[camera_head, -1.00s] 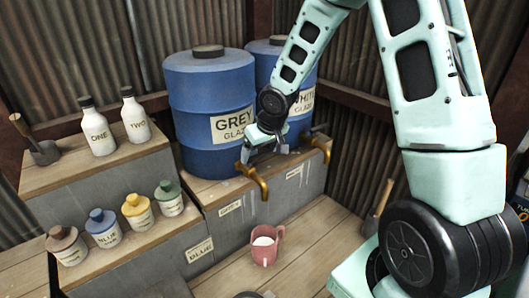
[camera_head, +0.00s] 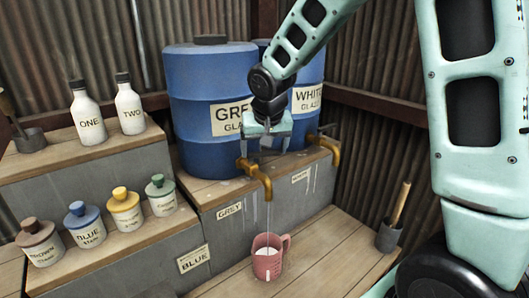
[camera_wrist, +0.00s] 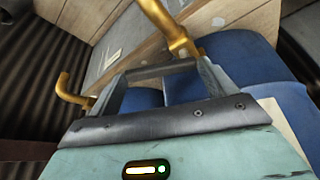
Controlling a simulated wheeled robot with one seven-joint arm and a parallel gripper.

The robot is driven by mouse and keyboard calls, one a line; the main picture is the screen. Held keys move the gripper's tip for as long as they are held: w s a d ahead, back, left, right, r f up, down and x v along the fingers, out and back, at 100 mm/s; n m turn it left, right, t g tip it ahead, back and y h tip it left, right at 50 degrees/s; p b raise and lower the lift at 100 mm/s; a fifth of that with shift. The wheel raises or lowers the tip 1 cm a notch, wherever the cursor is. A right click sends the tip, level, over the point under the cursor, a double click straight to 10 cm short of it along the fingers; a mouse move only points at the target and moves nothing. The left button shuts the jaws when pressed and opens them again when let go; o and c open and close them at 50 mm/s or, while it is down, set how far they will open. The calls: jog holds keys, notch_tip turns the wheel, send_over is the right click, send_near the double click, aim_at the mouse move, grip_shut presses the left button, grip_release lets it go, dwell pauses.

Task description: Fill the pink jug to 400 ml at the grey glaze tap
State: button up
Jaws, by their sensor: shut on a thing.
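The pink jug (camera_head: 268,262) stands upright on the low wooden boards, below the spout of the brass grey glaze tap (camera_head: 262,180). White shows inside the jug; I cannot read its level or any marks. A thin pale stream runs down from the spout towards the jug. My gripper (camera_head: 264,146) is at the top of this tap, in front of the blue GREY barrel (camera_head: 207,95). In the wrist view, my gripper (camera_wrist: 160,72) is shut on a dark bar, seemingly the tap's handle, beside the brass spout (camera_wrist: 168,25). The jug is not in the wrist view.
The white glaze tap (camera_head: 333,150) is close at right, below the WHITE barrel (camera_head: 308,98). Stain jars (camera_head: 122,212) and the bottles ONE (camera_head: 90,122) and TWO (camera_head: 130,108) stand on steps at left. A grey pot with a wooden handle (camera_head: 388,236) stands right of the jug.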

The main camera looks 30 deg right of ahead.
jog(key=o, duration=1.3)
jog(key=shift+c, duration=0.2)
jog(key=shift+r, duration=0.1)
jog(key=b+v, duration=0.1)
jog(key=v, duration=1.6)
jog(key=shift+b, duration=0.35)
jog(key=shift+d+r, duration=0.1)
